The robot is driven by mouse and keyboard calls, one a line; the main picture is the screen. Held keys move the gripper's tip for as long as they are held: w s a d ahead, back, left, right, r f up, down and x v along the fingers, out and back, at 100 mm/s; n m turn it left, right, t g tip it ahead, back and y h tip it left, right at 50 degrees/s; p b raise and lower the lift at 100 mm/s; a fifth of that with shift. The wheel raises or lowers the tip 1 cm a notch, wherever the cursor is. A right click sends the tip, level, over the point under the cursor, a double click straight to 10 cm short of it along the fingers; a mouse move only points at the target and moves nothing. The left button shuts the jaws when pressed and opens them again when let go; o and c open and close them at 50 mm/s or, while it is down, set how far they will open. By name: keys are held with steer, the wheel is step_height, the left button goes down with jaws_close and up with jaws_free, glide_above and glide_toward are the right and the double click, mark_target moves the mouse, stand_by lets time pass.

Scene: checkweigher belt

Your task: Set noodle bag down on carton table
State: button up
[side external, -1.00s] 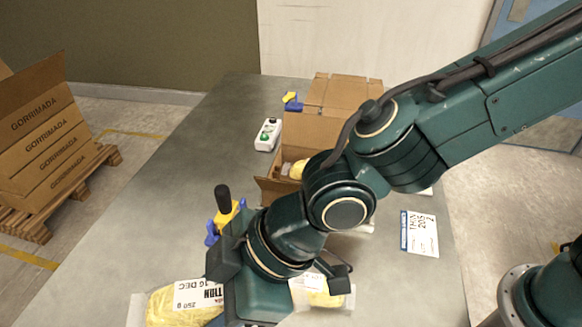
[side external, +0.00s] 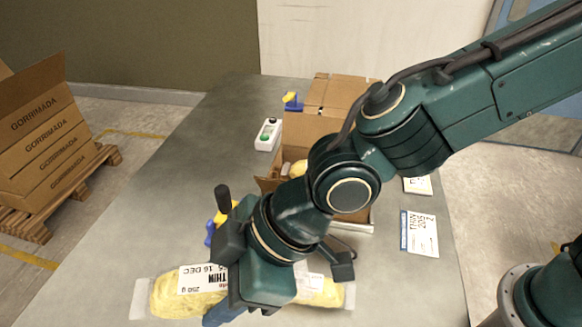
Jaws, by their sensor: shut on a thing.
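The noodle bag (side external: 190,303) is a clear bag of yellow noodles with a white printed label. It lies across the bottom of the picture, with one end showing left of my gripper (side external: 255,303) and the other on its right. My gripper points down over the bag's middle and is shut on it; the fingertips are largely hidden by the gripper body. The carton table (side external: 165,205) is the grey surface beneath. I cannot tell whether the bag touches it.
An open carton (side external: 305,130) with yellow bags inside stands behind my arm. A tape dispenser (side external: 222,208) stands close behind my gripper. A white button box (side external: 268,134) and printed cards (side external: 419,234) lie on the table. Its left part is clear.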

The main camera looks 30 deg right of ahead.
steer(key=w+d+m+t, duration=0.1)
steer(key=w+d+m, duration=0.1)
steer(key=w+d, duration=0.55)
steer(key=m+t+h, duration=0.1)
steer(key=m+t, duration=0.1)
glide_above(305, 258)
steer(key=shift+r, duration=0.2)
steer(key=shift+f, duration=0.1)
step_height(305, 258, down, 16)
stand_by(0.4)
steer(key=shift+f, duration=1.95)
steer(key=shift+f+g+h, duration=0.15)
steer(key=shift+g+h, duration=0.15)
steer(key=o, duration=0.9)
steer(key=shift+o, duration=0.2)
